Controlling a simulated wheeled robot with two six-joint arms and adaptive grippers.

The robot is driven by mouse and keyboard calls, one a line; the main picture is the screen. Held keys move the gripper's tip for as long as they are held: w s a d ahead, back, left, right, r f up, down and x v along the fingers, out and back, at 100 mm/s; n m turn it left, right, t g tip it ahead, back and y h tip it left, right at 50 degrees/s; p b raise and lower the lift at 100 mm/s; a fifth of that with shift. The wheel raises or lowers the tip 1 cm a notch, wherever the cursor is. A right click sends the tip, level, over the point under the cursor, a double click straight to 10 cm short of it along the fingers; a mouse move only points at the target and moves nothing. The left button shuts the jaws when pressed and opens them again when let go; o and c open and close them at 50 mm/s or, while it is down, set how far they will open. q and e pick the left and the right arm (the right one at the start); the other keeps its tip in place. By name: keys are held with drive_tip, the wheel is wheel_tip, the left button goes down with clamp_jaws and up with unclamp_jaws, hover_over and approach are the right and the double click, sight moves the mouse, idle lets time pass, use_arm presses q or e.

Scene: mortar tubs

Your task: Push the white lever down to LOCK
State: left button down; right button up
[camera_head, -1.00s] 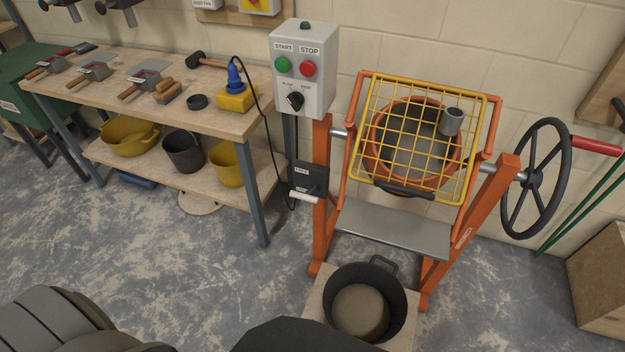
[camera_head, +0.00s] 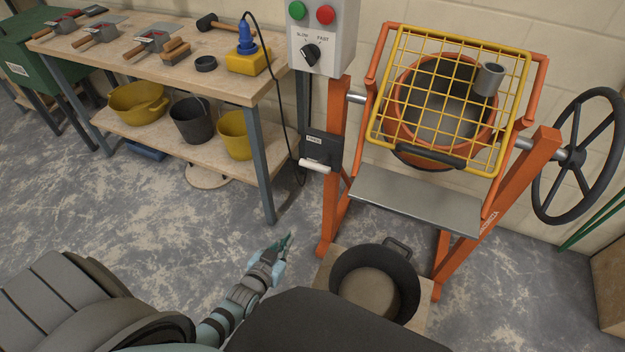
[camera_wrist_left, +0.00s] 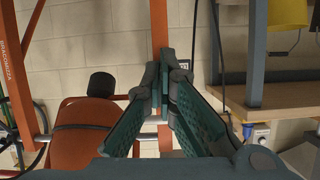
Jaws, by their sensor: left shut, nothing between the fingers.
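The white lever (camera_head: 314,166) shows in the head view as a short white grip in front of the lower part of a dark box (camera_head: 321,146) on the orange stand's left post. A small label above the grip seems to read FREE; the lever's exact angle cannot be told. My left gripper (camera_head: 287,241) is shut and empty, low in front of the stand, below and left of the lever in the picture and apart from it. In the left wrist view its green fingers (camera_wrist_left: 165,75) converge at the tips; I cannot make out the lever there. My right gripper is not in view.
The orange mixer stand (camera_head: 508,190) holds a drum under a yellow grid (camera_head: 452,100). A black tub (camera_head: 376,283) stands below it. A workbench (camera_head: 262,91) stands left, with a cable hanging between it and the stand. Floor is open before the bench.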

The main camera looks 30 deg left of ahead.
sight(313, 165)
use_arm(q)
drive_tip(key=w+r+t+b, duration=0.1)
drive_tip(key=w+r+t, duration=0.2)
drive_tip(key=r, duration=0.5)
drive_tip(key=w+r+t+b, duration=0.2)
drive_tip(key=w+r+t, duration=0.2)
drive_tip(key=r, duration=0.4)
drive_tip(key=shift+w+r+n+b, duration=0.15)
drive_tip(key=shift+r+n+b, duration=0.15)
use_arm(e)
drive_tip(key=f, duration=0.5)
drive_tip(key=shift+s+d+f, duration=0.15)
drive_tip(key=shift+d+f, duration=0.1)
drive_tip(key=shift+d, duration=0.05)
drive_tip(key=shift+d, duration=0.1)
